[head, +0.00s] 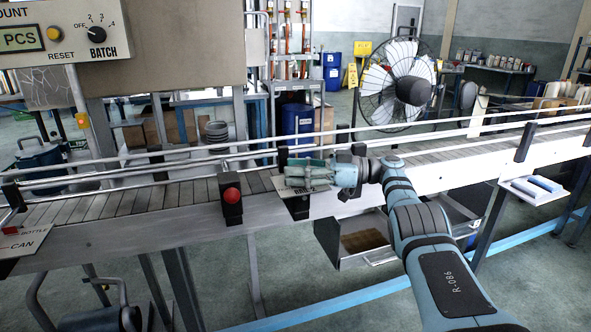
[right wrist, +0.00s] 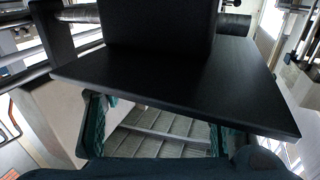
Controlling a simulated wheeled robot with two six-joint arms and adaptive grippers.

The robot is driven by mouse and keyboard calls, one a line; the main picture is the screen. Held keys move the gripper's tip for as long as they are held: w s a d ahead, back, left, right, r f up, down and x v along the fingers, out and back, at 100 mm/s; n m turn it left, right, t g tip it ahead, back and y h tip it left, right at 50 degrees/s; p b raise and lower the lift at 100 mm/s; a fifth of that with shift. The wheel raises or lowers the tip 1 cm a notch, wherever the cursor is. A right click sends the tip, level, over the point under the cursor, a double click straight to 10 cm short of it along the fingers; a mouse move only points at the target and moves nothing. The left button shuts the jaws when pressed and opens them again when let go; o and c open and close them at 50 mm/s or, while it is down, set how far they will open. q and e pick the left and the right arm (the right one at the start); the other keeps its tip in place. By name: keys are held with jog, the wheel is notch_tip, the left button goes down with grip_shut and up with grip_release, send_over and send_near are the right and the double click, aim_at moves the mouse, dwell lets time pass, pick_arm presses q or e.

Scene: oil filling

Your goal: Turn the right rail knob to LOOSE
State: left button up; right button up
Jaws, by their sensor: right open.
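My right gripper (head: 298,174) is open over the near edge of the conveyor (head: 150,200), its fingers pointing left. It is at a black bracket (head: 298,207) with a pale lettered plate (head: 284,190), which it partly covers. In the right wrist view, a dark plate with an upright black block (right wrist: 180,85) fills the upper middle. The teal fingers (right wrist: 162,132) show apart below it, with grey slats between them. I cannot make out the right rail knob or its setting; contact is unclear. A red round knob (head: 231,195) sits on another black bracket to the left. My left gripper is out of view.
Metal guide rails (head: 200,160) run along the conveyor. A BOTTLE/CAN plate (head: 27,240) is at the far left. An open metal bin (head: 365,245) hangs below the belt. A BATCH panel (head: 65,33) is at upper left; a fan (head: 400,80) stands behind.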

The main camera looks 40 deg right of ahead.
jog(key=shift+r, duration=0.3)
notch_tip(320, 180, up, 10)
jog(key=shift+f, duration=0.25)
jog(key=shift+f, duration=0.1)
